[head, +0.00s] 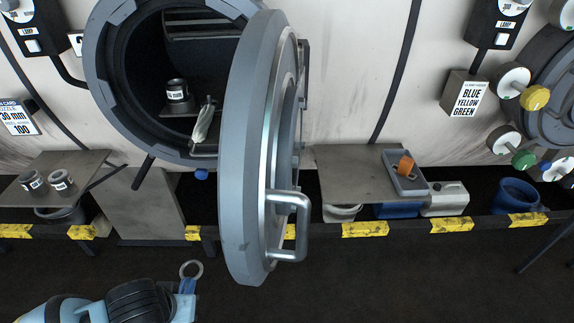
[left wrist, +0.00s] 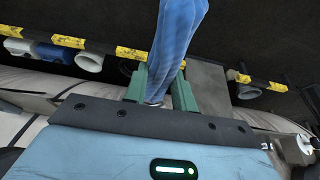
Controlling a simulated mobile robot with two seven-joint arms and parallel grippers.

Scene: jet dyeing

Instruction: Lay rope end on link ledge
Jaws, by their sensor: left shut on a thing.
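A blue cloth rope (left wrist: 178,40) is clamped between the green fingers of my left gripper (left wrist: 160,92) and runs up out of the left wrist view. In the head view my left gripper (head: 184,290) is low at the left, with a little blue cloth and a pale ring at its tip. It is well below and apart from the open round vessel mouth (head: 92,62). A whitish cloth end (head: 203,122) hangs inside the mouth, above a small pale ledge (head: 204,150). I cannot tell whether this is the link ledge. My right gripper is not in view.
The thick vessel door (head: 250,150) stands open, its handle (head: 304,228) jutting toward me. A left shelf (head: 85,160) bears two labelled cups. A right shelf (head: 350,175) bears a grey tray (head: 420,185) with an orange item. Yellow-marked rail (head: 365,229) runs in front; dark floor before it is clear.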

